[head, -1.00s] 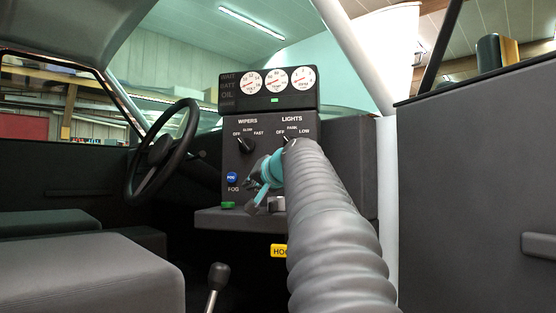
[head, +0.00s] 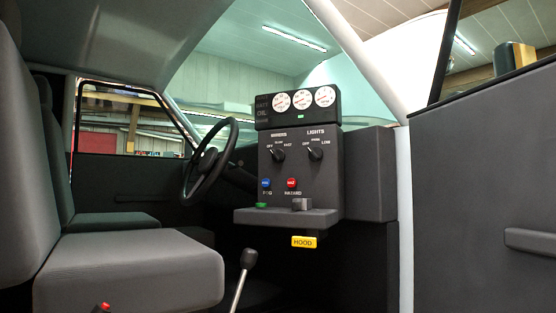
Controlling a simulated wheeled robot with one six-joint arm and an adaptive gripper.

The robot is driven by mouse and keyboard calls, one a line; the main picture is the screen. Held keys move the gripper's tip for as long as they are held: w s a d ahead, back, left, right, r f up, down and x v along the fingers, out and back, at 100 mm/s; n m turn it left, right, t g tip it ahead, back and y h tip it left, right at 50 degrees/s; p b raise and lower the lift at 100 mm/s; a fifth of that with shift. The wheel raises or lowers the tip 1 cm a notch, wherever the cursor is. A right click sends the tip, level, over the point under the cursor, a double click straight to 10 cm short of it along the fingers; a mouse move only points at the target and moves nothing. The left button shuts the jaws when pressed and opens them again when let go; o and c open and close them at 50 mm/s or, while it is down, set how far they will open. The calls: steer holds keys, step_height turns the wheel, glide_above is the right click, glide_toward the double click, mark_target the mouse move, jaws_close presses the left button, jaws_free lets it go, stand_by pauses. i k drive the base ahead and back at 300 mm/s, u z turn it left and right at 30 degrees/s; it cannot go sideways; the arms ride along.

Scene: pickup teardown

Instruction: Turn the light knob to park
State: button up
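The light knob (head: 315,152) is a black pointer knob under the word LIGHTS on the dark dash panel (head: 330,185). The labels OFF, PARK and LOW sit around its top, from left to right. Its pointer seems to lean up and to the left, but it is too small to tell whether it points at OFF or PARK. Nothing covers or touches the knob. My gripper and arm are not in view.
The wiper knob (head: 278,154) is to the left. Below are a blue FOG button (head: 266,183), a red HAZARD button (head: 292,183) and a ledge (head: 285,217). The steering wheel (head: 208,165), gear lever (head: 245,262), seat (head: 140,265) and door (head: 480,190) surround the free space.

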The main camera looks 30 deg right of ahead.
mark_target(315, 154)
steer(key=k, duration=1.25)
steer(key=z, duration=0.6)
steer(key=i, duration=0.6)
steer(key=z, duration=0.85)
steer(key=i, duration=0.7)
steer(key=u, duration=0.7)
steer(key=i, duration=0.85)
steer(key=u, duration=0.95)
